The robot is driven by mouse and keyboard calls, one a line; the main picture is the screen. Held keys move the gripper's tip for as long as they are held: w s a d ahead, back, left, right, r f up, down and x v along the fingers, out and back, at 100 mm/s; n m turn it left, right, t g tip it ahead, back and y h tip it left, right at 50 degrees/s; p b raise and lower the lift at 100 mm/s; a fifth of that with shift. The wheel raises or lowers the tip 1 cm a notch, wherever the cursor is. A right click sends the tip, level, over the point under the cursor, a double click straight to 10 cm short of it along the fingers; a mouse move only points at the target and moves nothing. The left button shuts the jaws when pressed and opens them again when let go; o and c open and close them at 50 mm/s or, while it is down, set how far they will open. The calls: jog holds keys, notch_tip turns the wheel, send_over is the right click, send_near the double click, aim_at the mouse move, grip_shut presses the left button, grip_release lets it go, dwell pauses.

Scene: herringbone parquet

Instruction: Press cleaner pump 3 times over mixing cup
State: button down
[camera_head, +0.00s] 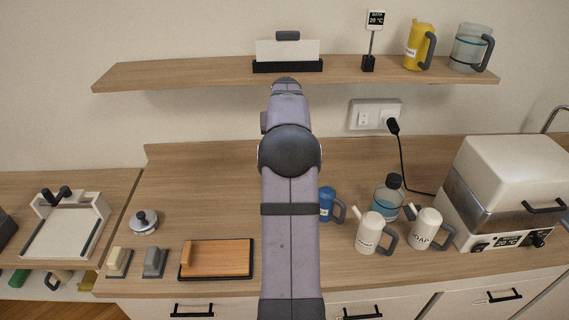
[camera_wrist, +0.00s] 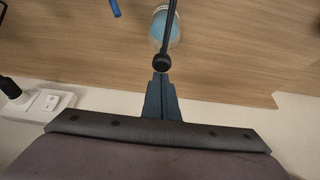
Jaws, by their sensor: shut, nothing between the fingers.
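My gripper (camera_wrist: 162,78) is shut and empty in the wrist view. Just beyond its fingertips is a dark round knob with a thin dark stem (camera_wrist: 168,35), which looks like a pump top. The stem runs across a light blue vessel (camera_wrist: 160,27), probably the cleaner bottle. I cannot tell whether the fingertips touch the knob. In the head view my arm hides this spot, and the fingers do not show. A blue mug (camera_head: 326,204) with a grey handle stands right of my arm. I cannot tell which vessel is the mixing cup.
Right of the mug are a blue-liquid bottle (camera_head: 387,197), two white jugs (camera_head: 370,233) (camera_head: 426,229) and a white appliance (camera_head: 508,185). A wooden shelf (camera_head: 180,74) overhangs the back. A cutting board (camera_head: 216,259) lies left. The counter behind it is clear.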

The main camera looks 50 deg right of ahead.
jog(key=shift+f, duration=0.15)
notch_tip(320, 180, down, 3)
jog(key=shift+f+b, duration=0.1)
jog(key=shift+b, duration=1.1)
jog(key=shift+r+p, duration=1.1)
jog(key=shift+r, duration=0.1)
notch_tip(320, 180, up, 7)
jog(key=p, duration=0.6)
